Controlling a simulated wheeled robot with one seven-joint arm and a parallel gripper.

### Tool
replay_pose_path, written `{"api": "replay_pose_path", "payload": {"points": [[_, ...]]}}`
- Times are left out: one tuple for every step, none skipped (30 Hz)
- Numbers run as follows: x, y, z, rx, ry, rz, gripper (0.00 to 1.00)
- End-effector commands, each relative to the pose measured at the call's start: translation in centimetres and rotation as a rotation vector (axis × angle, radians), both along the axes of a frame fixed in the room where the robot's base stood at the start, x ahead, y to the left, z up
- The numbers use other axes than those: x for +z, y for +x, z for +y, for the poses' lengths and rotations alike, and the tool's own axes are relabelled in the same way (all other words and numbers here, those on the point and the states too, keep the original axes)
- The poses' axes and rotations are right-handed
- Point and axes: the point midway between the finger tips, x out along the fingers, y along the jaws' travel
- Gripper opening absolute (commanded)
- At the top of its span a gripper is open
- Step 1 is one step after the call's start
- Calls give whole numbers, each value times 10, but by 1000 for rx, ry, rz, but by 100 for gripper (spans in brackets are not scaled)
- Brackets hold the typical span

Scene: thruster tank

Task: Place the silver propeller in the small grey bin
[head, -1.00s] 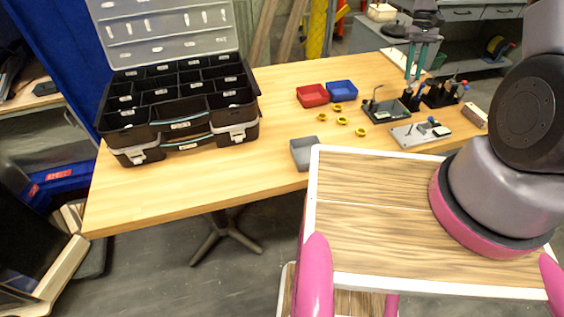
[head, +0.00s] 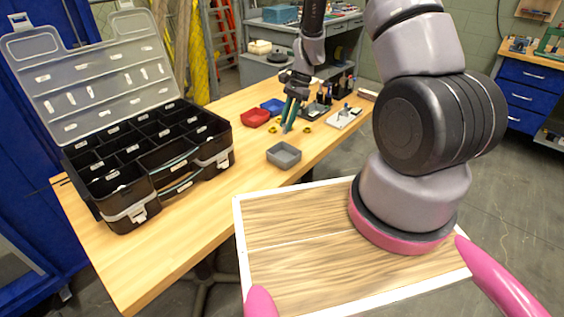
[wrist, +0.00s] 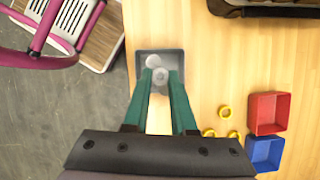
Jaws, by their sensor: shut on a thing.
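The silver propeller (wrist: 154,62) shows in the wrist view as pale rounded shapes at the tips of my gripper (wrist: 160,79). The green fingers are shut on it. The small grey bin (wrist: 177,58) lies behind the fingertips in that view, so the propeller appears over it; the height between them is hard to tell. In the head view, my gripper (head: 288,128) points down above the table, just behind the grey bin (head: 281,162). The propeller cannot be made out there.
A red bin (head: 254,119) and a blue bin (head: 271,106) stand behind the grey bin, with several yellow rings (wrist: 224,111) nearby. A black organiser case (head: 150,160) stands open at left. The table's front left is clear.

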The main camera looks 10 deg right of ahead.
Motion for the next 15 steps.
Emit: {"api": "replay_pose_path", "payload": {"points": [[-4,-2,2,-105,0,1,0],[-5,-1,2,-161,0,1,0],[-8,-2,3,-228,0,1,0],[-9,-1,3,-269,0,1,0],[-10,-1,3,-305,0,0,0],[-11,-1,4,-343,1,0,0],[-12,-1,3,-364,0,0,0],[-14,-1,3,-381,1,0,0],[-18,-1,3,-398,1,0,0],[-22,-2,3,-405,1,1,0],[-27,-2,3,-411,0,2,0],[-35,-2,3,-414,0,4,0],[-41,-2,3,-415,1,3,0],[-47,-2,3,-413,1,3,0],[-54,-2,3,-414,1,3,0]]}}
